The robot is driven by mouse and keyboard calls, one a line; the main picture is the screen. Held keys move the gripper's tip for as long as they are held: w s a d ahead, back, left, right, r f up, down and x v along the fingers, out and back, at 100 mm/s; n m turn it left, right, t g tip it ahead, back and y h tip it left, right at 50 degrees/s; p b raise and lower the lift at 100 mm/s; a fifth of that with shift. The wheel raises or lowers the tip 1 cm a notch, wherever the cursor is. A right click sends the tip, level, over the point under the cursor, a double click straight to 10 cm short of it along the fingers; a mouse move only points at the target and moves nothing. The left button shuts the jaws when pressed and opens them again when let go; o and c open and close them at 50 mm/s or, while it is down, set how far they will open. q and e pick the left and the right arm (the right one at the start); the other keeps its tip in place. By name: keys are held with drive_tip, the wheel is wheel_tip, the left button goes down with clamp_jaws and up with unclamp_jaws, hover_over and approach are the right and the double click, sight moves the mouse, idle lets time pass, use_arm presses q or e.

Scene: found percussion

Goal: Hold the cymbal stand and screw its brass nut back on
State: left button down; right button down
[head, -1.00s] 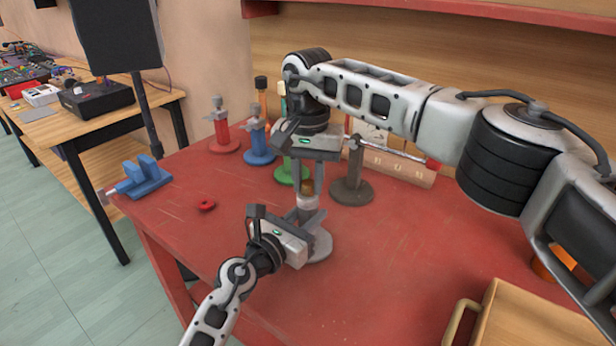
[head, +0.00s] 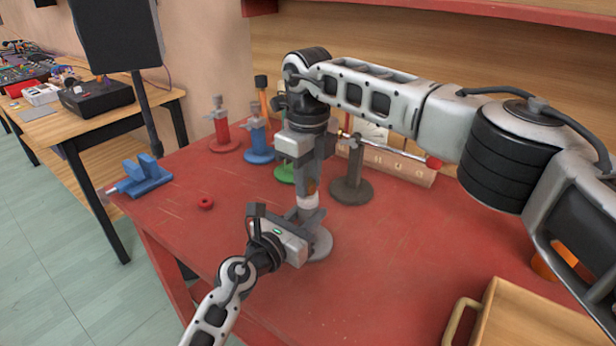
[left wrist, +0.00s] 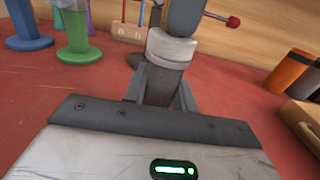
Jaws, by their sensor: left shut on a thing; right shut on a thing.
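The cymbal stand is a grey post on a round grey base (head: 320,246), upright on the red table, with a pale collar (head: 307,202) near its top. My left gripper (head: 306,217) is shut on the post just below the collar. The left wrist view shows the grey post (left wrist: 160,84) between its fingers and the pale collar (left wrist: 171,48) above. My right gripper (head: 309,184) points straight down over the stand, shut on the brass nut (head: 311,188) right above the collar. Its fingers hide most of the nut, so I cannot see the thread.
Red (head: 223,132), blue (head: 258,143) and green (head: 284,172) stands and a dark grey stand (head: 352,188) stand behind. A red ring (head: 205,203) and a blue clamp-like block (head: 144,180) lie at left. A wooden box (head: 530,322) is front right. The table's front middle is clear.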

drive_tip(key=m, duration=1.8)
drive_tip(key=c, duration=1.1)
unclamp_jaws()
wheel_tip(320, 180, up, 12)
use_arm(q)
drive_tip(key=c, duration=1.1)
unclamp_jaws()
